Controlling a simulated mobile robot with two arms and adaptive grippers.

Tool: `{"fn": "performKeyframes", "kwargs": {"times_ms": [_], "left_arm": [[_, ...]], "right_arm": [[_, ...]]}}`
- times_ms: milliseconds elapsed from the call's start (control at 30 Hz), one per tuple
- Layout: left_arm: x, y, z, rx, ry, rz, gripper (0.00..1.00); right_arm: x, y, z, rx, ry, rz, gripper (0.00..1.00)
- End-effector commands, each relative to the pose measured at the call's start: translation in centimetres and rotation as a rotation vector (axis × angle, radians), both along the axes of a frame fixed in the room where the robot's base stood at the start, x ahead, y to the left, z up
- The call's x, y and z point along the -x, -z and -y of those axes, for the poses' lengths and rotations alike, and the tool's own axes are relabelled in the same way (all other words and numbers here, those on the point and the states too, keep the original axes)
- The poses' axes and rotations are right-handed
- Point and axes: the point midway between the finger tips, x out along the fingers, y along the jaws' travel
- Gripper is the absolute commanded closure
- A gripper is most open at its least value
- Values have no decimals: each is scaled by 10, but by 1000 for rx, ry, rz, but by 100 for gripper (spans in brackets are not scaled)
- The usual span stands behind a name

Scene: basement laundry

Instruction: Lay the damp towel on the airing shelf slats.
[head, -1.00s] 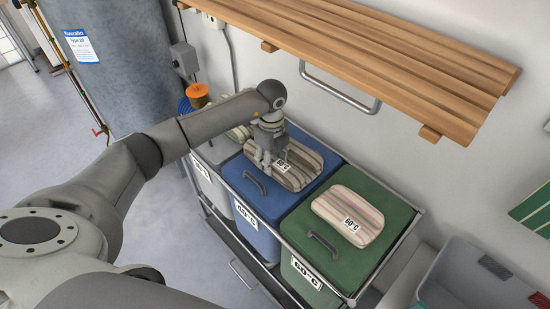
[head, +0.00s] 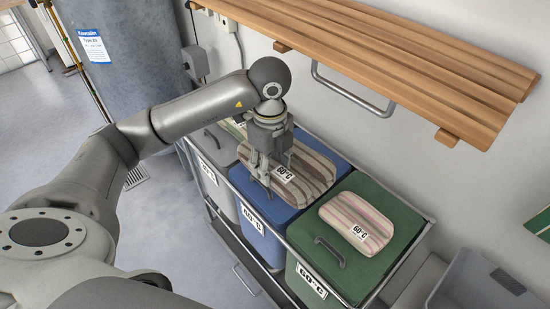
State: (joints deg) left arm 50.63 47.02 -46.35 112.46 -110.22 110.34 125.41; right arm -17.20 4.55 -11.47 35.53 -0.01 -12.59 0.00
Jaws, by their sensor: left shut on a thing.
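A folded brown-and-cream striped towel (head: 312,172) with a 60°C tag is over the lid of the blue bin (head: 262,215). My left gripper (head: 265,178) points down at the towel's left edge and is shut on it. The towel seems slightly above the lid, but the gap is hard to see. The airing shelf (head: 400,62) has bare wooden slats and is fixed to the wall above and behind the bins. My right gripper is out of view.
A folded pinkish striped towel (head: 350,212) with a 60°C tag lies on the green bin's lid (head: 385,190). A grey bin (head: 213,160) stands at the left, with another striped cloth partly hidden behind my arm. A metal rail (head: 350,92) hangs below the shelf. A grey crate (head: 480,280) is lower right.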

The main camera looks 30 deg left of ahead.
Motion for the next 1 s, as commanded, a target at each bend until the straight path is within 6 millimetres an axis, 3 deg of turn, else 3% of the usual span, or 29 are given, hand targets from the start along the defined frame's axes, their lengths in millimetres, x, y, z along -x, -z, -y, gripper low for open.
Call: {"fn": "performKeyframes", "kwargs": {"times_ms": [300, 667, 1000], "left_arm": [[28, -13, 9, 1, 1, 2, 92], [34, -17, 10, 1, 37, 2, 92], [33, -23, 15, 2, 436, 3, 92]], "right_arm": [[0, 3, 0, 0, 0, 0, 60], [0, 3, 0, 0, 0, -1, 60], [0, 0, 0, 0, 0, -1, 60]]}}
